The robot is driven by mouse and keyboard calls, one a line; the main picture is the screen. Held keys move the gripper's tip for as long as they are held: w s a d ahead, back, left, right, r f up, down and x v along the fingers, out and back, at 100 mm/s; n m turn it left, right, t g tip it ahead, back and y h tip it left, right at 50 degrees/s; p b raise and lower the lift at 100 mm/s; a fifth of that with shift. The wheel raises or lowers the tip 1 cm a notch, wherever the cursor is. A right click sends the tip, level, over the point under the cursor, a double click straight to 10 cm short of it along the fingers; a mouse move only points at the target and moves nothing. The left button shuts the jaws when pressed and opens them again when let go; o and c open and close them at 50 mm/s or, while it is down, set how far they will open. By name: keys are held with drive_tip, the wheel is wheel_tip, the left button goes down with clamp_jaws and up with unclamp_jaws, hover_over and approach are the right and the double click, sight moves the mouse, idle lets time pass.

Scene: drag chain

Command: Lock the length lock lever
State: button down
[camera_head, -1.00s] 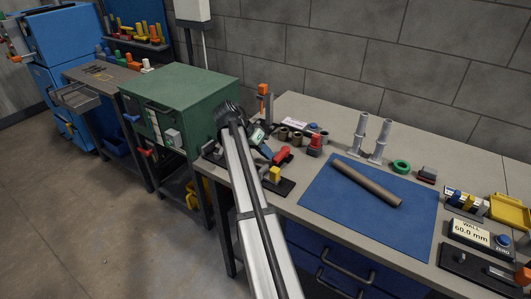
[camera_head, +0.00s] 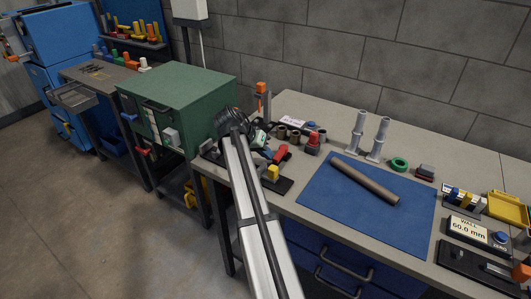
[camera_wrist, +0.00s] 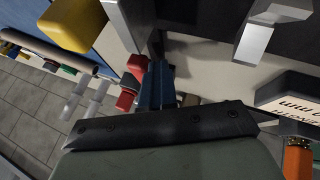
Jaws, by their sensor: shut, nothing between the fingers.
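My gripper (camera_head: 264,154) is at the left part of the workbench, at the end of my pale arm. Its blue fingers (camera_wrist: 155,86) are shut with nothing between them. A red handle-like part (camera_head: 280,154) is just right of the fingertips; in the wrist view a red part (camera_wrist: 137,66) shows beside them. I cannot tell whether they touch. A yellow block (camera_head: 273,172) sits on the dark fixture (camera_head: 283,186) in front; it shows at upper left in the wrist view (camera_wrist: 75,24). I cannot tell which part is the length lock lever. My arm hides some of the fixture.
A post with an orange top (camera_head: 261,88) and a white label (camera_head: 290,122) stand behind. Brown rings (camera_head: 294,135) and a red-topped piece (camera_head: 314,137) are near. A blue mat (camera_head: 350,215) with a brown tube (camera_head: 364,179) lies right. A green cabinet (camera_head: 180,85) stands left.

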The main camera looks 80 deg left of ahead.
sight(279, 159)
drive_tip(key=shift+w+d, duration=0.2)
drive_tip(key=shift+d, duration=0.25)
drive_tip(key=shift+w+d+n+y, duration=0.35)
drive_tip(key=shift+d+n+y, duration=0.15)
drive_tip(key=shift+d+n, duration=0.25)
drive_tip(key=n+y, duration=0.1)
drive_tip(key=w+d+n+g, duration=0.1)
drive_tip(key=n, duration=0.1)
drive_tip(key=w+n+y, duration=0.1)
drive_tip(key=shift+w+d+n+g+y, duration=0.15)
drive_tip(key=shift+n+g+y, duration=0.15)
drive_tip(key=shift+n, duration=0.05)
drive_tip(key=shift+w, duration=0.4)
drive_tip(key=shift+d, duration=0.1)
drive_tip(key=v, duration=1.3)
drive_tip(key=shift+d+r, duration=0.15)
drive_tip(key=shift+r, duration=0.15)
drive_tip(key=shift+s, duration=0.1)
